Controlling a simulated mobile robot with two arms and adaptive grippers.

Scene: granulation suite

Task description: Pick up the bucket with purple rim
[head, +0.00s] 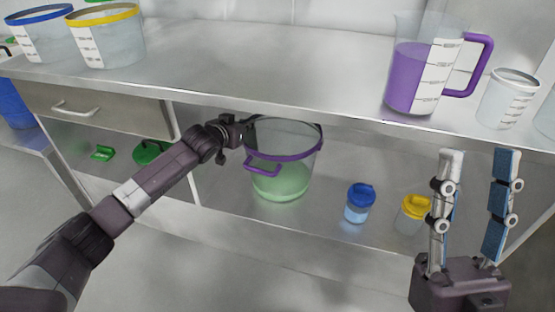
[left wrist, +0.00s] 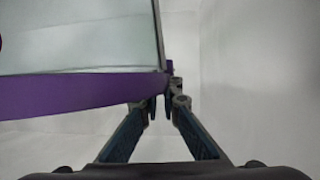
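The bucket with purple rim (head: 298,172) is a clear tub with a purple side handle and pale green contents. It appears to stand upright on the lower shelf, under the upper counter. My left gripper (head: 241,130) is at the left side of its rim. In the left wrist view the purple rim (left wrist: 85,94) crosses from the left to the fingertips. There the left gripper (left wrist: 164,106) has its fingers drawn together at the rim's edge, apparently pinching it; the exact contact is partly hidden. My right gripper (head: 474,158) is open and empty, pointing up at the right.
On the lower shelf are a blue-lidded jar (head: 358,204) and a yellow-lidded jar (head: 412,214), right of the bucket. The upper counter (head: 250,70) overhangs closely. It bears a purple-filled jug (head: 408,80), a beaker (head: 510,98) and a yellow-rimmed bucket (head: 110,42).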

